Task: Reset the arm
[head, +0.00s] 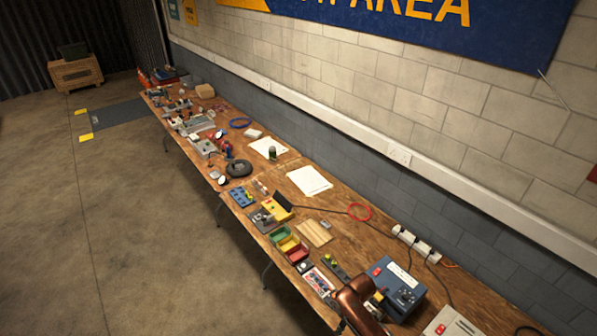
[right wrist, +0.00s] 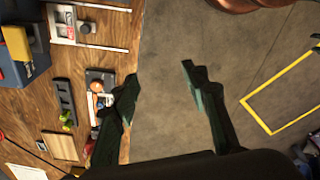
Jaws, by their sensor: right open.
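My right gripper (right wrist: 160,76) is in the right wrist view. Its two dark green fingers are spread wide apart with nothing between them, and bare concrete floor shows in the gap. The left finger overlaps the edge of the wooden workbench (right wrist: 103,62) in the picture. In the head view a copper-coloured arm link of mine (head: 358,306) shows at the bottom, over the near end of the workbench (head: 345,215). I cannot make out the right gripper's fingers there. My left gripper is not in view.
A blue box (head: 396,288), coloured bins (head: 290,245), a yellow case (head: 278,207) and a power strip (head: 416,244) stand on the bench. A block wall (head: 420,120) runs behind it. The floor (head: 150,240) left of the bench is clear. Yellow floor lines (right wrist: 262,117) show in the wrist view.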

